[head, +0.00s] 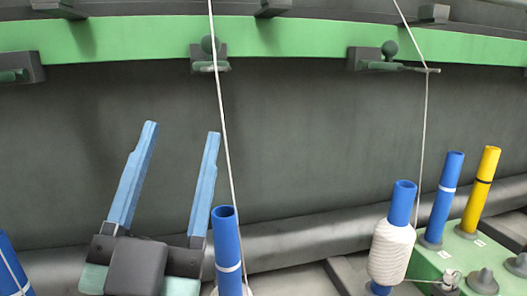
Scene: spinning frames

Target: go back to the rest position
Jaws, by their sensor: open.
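My gripper (180,130) is in the lower left of the head view. Its two light blue fingers point up and stand wide apart, with nothing between them. The dark wrist block and pale green parts show below the fingers. A blue tube (226,245) stands just right of the gripper, close to its right finger in the picture; whether they touch I cannot tell. The rest of my arm is out of view.
A blue tube wound with white yarn (391,252) stands at the right, with a thread rising from it. A green box (455,255) carries a blue tube (444,195) and a yellow tube (483,188). A green rail (290,36) crosses the top. A thread (222,110) hangs right of my gripper.

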